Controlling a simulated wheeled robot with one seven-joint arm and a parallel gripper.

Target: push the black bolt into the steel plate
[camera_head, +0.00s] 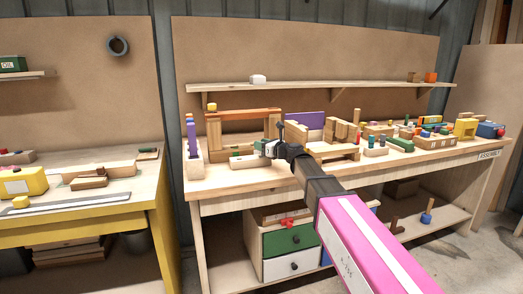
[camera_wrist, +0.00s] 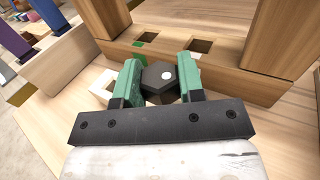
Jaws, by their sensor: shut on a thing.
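My gripper (camera_wrist: 160,74) has two green fingers closed on the sides of a black hexagonal bolt (camera_wrist: 156,85) with a white dot on its head. The bolt's lower part is hidden, so I cannot tell whether its tip is in a hole. In the head view my gripper (camera_head: 271,148) is at the left part of the wooden bench, by the wooden blocks; the bolt is too small to make out there. I cannot clearly identify the steel plate; what lies under the bolt is hidden by the bolt and fingers.
A wooden block with square holes (camera_wrist: 228,75) lies just beyond the fingers, between upright posts. A pale block (camera_wrist: 103,87) with a dark opening is beside the left finger. In the head view a wooden arch (camera_head: 243,113) stands behind my gripper. The front bench edge is clear.

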